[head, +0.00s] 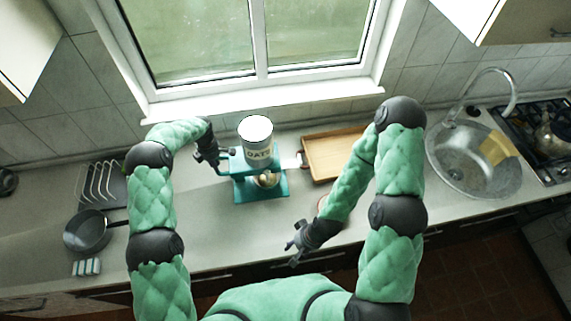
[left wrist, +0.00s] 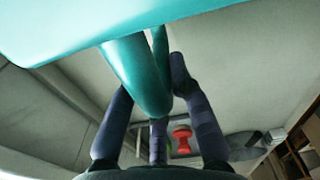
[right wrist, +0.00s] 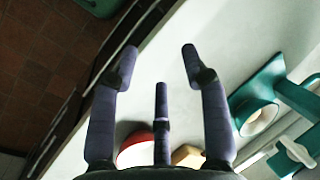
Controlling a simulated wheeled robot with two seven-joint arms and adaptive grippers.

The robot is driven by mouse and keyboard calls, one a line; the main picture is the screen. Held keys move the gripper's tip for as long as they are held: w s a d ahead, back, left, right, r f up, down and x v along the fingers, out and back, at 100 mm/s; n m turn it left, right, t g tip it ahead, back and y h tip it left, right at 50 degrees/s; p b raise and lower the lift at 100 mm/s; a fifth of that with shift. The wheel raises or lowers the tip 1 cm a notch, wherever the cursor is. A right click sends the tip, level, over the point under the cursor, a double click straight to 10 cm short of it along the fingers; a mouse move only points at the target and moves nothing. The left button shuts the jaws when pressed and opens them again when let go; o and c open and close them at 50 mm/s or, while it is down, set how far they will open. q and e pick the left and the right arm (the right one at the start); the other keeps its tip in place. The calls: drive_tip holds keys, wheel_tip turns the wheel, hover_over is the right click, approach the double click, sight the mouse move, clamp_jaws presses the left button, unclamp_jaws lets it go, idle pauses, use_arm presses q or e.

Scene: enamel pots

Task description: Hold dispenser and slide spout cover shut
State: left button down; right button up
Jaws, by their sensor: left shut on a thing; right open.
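The teal dispenser (head: 240,163) stands on the counter below the window, with a white canister (head: 256,130) lettered on its front. A small bowl (head: 267,180) sits on its base. A pale tab (head: 294,163) sticks out on the dispenser's right side; a white T-shaped piece (right wrist: 296,152) shows beside it in the right wrist view. My left gripper (head: 215,158) is shut on the dispenser's teal handle (left wrist: 140,75) at its left side. My right gripper (head: 293,248) is open and empty, low and right of the dispenser, apart from it.
A wooden tray (head: 335,157) lies right of the dispenser. A red-and-white round thing (right wrist: 135,150) is near my right gripper, mostly hidden by my arm in the head view. A pan (head: 86,230), dish rack (head: 100,185) and sponge (head: 87,267) are left. A sink (head: 470,165) is right.

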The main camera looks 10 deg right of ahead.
drive_tip(key=shift+c, duration=0.2)
idle(0.3)
drive_tip(key=n+h, duration=0.2)
drive_tip(key=h, duration=0.2)
approach(286, 163)
drive_tip(key=d+r, duration=0.5)
drive_tip(key=d, duration=0.1)
drive_tip(key=f, duration=1.2)
drive_tip(key=shift+s, duration=0.25)
clamp_jaws()
